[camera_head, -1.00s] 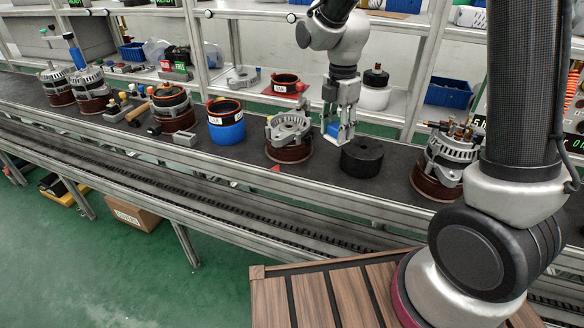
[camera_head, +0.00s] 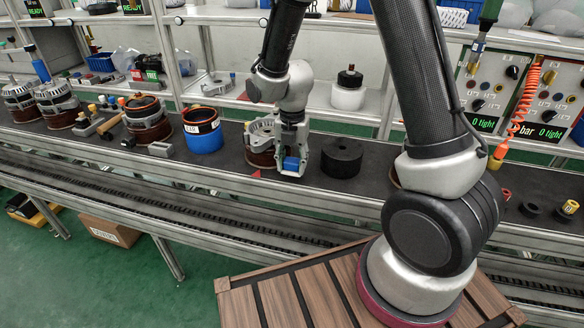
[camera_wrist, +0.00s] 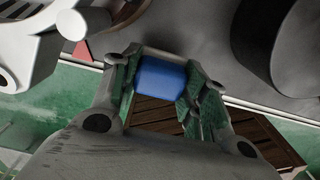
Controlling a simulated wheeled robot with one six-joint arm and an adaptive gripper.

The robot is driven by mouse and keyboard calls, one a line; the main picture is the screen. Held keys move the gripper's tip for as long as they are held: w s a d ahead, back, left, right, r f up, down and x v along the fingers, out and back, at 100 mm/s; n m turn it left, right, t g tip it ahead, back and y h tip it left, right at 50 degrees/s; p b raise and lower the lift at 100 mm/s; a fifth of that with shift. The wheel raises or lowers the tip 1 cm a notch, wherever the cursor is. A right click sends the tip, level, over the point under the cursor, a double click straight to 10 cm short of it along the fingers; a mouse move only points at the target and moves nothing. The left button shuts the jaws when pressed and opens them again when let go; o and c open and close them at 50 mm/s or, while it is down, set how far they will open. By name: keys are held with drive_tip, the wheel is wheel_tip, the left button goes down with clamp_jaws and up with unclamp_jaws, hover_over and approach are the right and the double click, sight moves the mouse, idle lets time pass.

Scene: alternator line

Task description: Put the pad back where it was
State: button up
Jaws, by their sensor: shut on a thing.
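My gripper (camera_head: 291,172) is shut on a small blue block, taken here as the pad (camera_head: 291,164). It hangs over the front part of the dark conveyor, between a silver alternator housing on a brown base (camera_head: 260,146) and a black cylinder (camera_head: 341,158). In the wrist view, the blue pad (camera_wrist: 162,77) sits between the fingertips of my gripper (camera_wrist: 160,88). Below it, green floor and brown slats show past the belt's edge. Whether the pad touches anything below is unclear.
A blue pot with a dark rim (camera_head: 203,131) stands left of the housing, and a small grey block (camera_head: 161,149) farther left. A red triangle mark (camera_head: 256,174) lies by the belt's front edge. The belt right of the black cylinder is partly hidden by my arm.

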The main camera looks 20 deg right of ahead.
drive_tip(key=shift+f, duration=1.05)
drive_tip(key=o, duration=1.1)
drive_tip(key=shift+f, duration=0.15)
drive_tip(key=shift+c, duration=0.2)
